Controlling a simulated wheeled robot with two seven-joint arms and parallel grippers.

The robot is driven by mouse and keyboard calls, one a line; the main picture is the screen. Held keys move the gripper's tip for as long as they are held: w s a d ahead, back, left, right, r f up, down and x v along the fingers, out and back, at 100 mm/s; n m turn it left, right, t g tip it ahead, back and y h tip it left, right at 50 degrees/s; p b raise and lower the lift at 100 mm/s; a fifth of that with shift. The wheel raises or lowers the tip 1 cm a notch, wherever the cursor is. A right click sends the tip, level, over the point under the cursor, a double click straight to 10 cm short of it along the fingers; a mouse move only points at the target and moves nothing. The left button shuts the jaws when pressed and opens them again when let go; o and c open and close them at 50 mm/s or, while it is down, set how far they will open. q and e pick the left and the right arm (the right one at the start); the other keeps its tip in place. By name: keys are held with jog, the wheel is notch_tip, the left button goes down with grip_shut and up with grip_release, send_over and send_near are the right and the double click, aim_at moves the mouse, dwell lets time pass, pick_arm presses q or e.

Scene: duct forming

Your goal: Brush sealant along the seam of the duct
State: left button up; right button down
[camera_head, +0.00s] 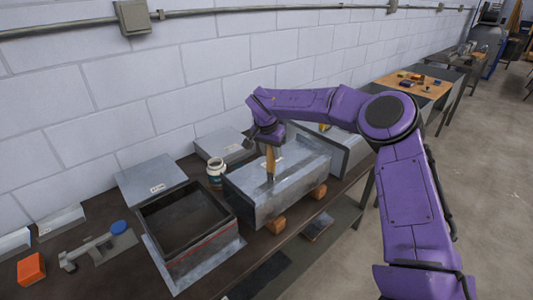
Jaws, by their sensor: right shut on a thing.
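The duct (290,192) is a grey metal box section lying on wooden blocks on the dark bench. My right gripper (270,143) is above the duct and shut on a brush (271,160) with a wooden handle. The brush points down, its dark tip at or just above the duct's top face; I cannot tell if it touches. The seam is too fine to make out. A small open white jar (216,168) with a dark label stands at the duct's left end. My left gripper is not in view.
An open-topped dark metal box (168,258) stands left of the jar, with flat grey sheet pieces (150,180) behind it. A block wall closes off the back.

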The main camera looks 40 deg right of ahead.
jog(key=shift+d, duration=0.15)
notch_tip(320, 180, up, 7)
jog(key=d, duration=0.2)
jog(key=shift+w+d, duration=0.15)
jog(key=shift+d, duration=0.15)
dwell(0.9)
jog(key=shift+f, duration=0.1)
jog(key=c, duration=1.4)
grip_release()
grip_shut()
